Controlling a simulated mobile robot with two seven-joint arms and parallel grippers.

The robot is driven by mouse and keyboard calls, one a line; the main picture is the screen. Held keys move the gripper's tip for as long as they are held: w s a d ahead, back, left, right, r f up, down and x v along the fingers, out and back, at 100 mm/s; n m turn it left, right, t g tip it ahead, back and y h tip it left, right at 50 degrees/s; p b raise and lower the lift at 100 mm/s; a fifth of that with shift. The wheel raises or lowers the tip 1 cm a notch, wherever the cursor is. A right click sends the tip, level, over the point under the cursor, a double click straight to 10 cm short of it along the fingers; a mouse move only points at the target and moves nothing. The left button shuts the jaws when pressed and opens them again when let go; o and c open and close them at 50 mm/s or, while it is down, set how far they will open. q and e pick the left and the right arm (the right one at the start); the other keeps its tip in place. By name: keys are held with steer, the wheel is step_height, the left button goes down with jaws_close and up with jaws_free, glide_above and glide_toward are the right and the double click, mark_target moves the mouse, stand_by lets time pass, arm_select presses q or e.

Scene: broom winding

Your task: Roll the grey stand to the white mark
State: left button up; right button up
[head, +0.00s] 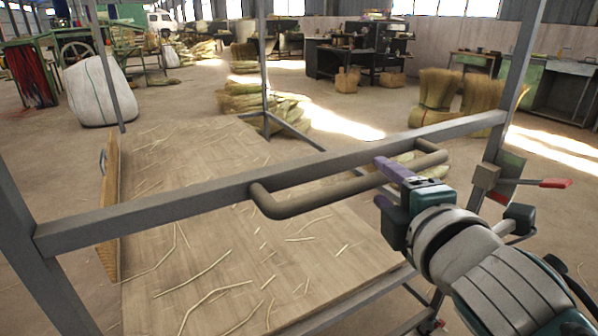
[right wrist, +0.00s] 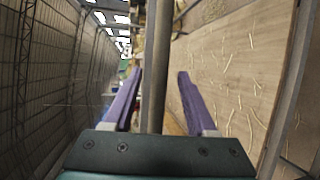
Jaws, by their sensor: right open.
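The grey stand (head: 190,199) fills the near part of the head view as a metal frame with uprights, a top rail and a wooden board (head: 300,245) strewn with straw. A brown-grey handle (head: 325,194) sticks out from its top rail. My right gripper (head: 380,183) is open at the right part of the handle, its purple fingers pointing left. In the right wrist view a grey bar (right wrist: 158,55) runs between the two open fingers, with gaps at both sides. I cannot make out the white mark; bright patches on the floor look like sunlight. My left gripper is not in view.
A white sack (head: 98,92) and green machine stand at the left back. Straw bundles (head: 262,100) lie behind the stand, with more upright bundles (head: 455,92) at the right. Dark workbenches (head: 350,55) stand farther back. Open floor (head: 185,95) lies between the sack and the bundles.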

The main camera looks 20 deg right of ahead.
steer(key=v, duration=0.6)
steer(key=shift+s, duration=0.35)
steer(key=shift+a+r, duration=0.1)
steer(key=s+a+r+m+g+y+p, duration=0.3)
steer(key=s+a+r+m+g+p, duration=0.1)
steer(key=s+m+g+p, duration=0.3)
steer(key=s+a+r+m+g+y+p, duration=0.25)
steer(key=s+m+g+p, duration=0.3)
steer(key=s+p, duration=0.35)
steer(key=w+p+v, duration=0.2)
steer(key=p+v, duration=0.9)
steer(key=v, duration=0.1)
steer(key=w+a+r+p+v, duration=0.1)
steer(key=w+p+v, duration=0.2)
steer(key=p+v, duration=0.9)
steer(key=w+r+p+v, duration=0.1)
steer(key=w+p+v, duration=0.2)
steer(key=p+v, duration=0.9)
steer(key=shift+a+r+m+t, duration=0.2)
steer(key=shift+a+m+t, duration=0.2)
steer(key=shift+a, duration=0.3)
steer(key=shift+s, duration=0.1)
